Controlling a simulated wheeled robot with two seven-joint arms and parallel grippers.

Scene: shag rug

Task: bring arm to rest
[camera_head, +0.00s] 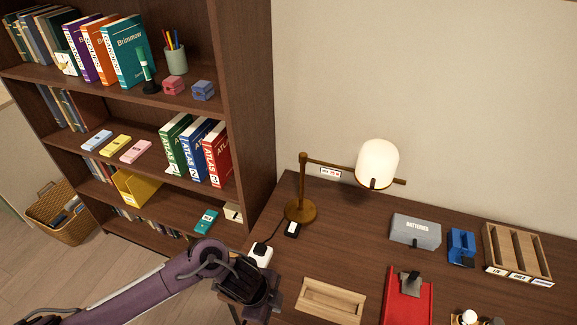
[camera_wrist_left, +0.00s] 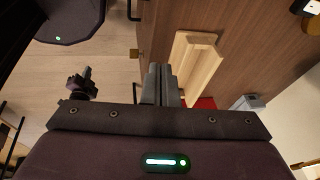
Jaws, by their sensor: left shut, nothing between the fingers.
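My left arm comes in from the lower left in the head view, and its dark gripper (camera_head: 270,300) is at the desk's front left edge. In the left wrist view the two fingers (camera_wrist_left: 160,85) are together with nothing between them. They point past the desk edge, beside a pale wooden tray (camera_wrist_left: 192,70). The same tray (camera_head: 330,300) lies on the desk to the right of the gripper in the head view. My right gripper does not show in either view.
A bookshelf (camera_head: 247,90) stands at the left; a basket (camera_head: 62,215) is on the floor.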

